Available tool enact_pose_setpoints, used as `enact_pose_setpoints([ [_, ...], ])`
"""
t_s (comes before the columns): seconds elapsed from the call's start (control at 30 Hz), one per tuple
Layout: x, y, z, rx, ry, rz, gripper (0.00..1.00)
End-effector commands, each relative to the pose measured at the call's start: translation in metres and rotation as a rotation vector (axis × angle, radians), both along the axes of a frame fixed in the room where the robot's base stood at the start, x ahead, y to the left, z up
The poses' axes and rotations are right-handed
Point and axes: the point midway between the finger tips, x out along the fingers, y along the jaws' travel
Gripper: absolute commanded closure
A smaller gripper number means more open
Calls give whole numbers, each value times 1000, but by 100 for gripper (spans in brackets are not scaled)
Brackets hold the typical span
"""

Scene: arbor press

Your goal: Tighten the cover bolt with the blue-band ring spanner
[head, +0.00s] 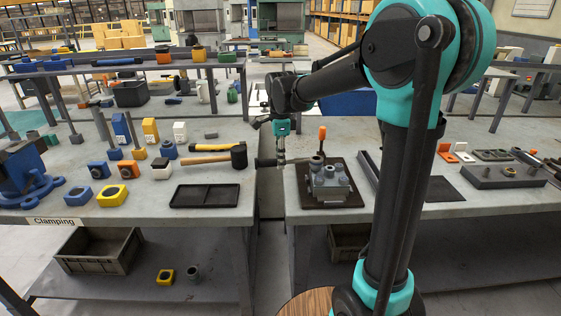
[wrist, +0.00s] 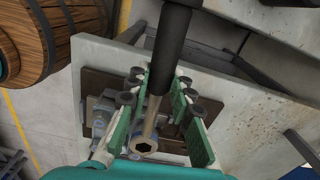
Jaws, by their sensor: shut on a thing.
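My gripper (head: 281,158) is shut on a ring spanner (head: 300,160) and holds it roughly level. In the wrist view the spanner (wrist: 152,118) lies between the green finger pads, with a dark handle and an open ring end (wrist: 143,146). I cannot tell whether the ring is around the bolt. The bolt itself is not clear.
The left table holds a black-headed hammer (head: 238,157), a black tray (head: 205,196) and several coloured blocks. A narrow gap separates the two tables. An orange handle (head: 322,133) stands behind the block. A dark bar (head: 367,172) lies to its right.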

Motion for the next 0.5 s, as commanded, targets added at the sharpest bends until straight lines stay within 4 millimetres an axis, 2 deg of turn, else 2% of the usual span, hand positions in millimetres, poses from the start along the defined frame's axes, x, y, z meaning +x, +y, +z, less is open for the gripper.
enact_pose_setpoints([
  [0.5, 0, 0, 7, 0, 0, -1, 100],
])
